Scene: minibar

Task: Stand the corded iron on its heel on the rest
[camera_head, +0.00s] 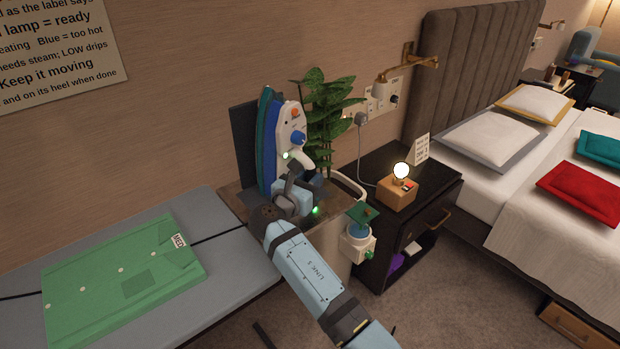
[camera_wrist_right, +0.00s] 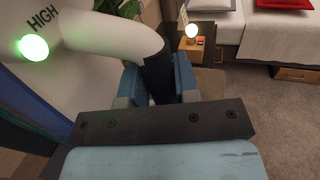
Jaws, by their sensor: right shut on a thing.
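The iron (camera_head: 289,128) stands nearly upright, nose up, in the head view, with a blue sole on its left and a white body with a blue dial. My right gripper (camera_head: 302,190) is shut on its handle low on the right side. In the right wrist view the dark grip of the white handle (camera_wrist_right: 100,40) lies between my blue fingers (camera_wrist_right: 157,82), beside a lit green lamp marked HIGH. A brown top with a dark upright panel (camera_head: 243,135) is under and behind the iron. My gripper hides the heel, so contact there cannot be told. My left gripper is out of view.
A grey ironing board (camera_head: 225,268) carries a folded green cloth (camera_head: 110,285) and a dark cord. A plant (camera_head: 328,110) stands close behind the iron. A black nightstand (camera_head: 430,180) with a lit lamp (camera_head: 400,172) and the bed are to the right.

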